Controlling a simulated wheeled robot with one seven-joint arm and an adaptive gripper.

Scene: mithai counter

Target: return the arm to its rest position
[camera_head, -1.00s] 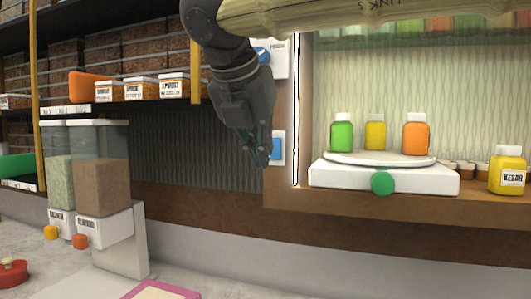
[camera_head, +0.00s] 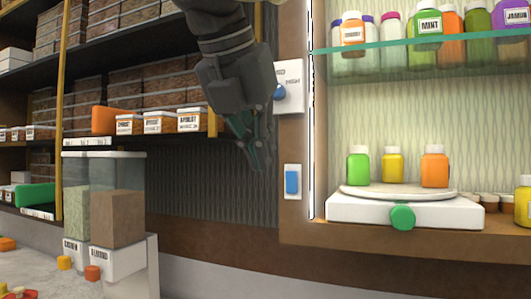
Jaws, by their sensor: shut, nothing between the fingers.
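My gripper (camera_head: 258,158) hangs from the top of the head view, its fingers pointing down and closed together with nothing between them. It is in front of the dark ribbed wall panel, left of the lit cabinet. A blue rocker switch (camera_head: 292,182) on a white plate is just below and right of the fingertips, apart from them in the picture. Part of a control panel with a blue knob (camera_head: 279,92) shows right behind the gripper; the gripper hides some of it.
A white turntable (camera_head: 400,212) with a green knob carries green, yellow and orange bottles in the lit cabinet. A glass shelf (camera_head: 430,43) above holds several bottles. Grain dispensers (camera_head: 115,205) stand at left, before shelves of boxes. The ribbed wall area (camera_head: 190,180) is clear.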

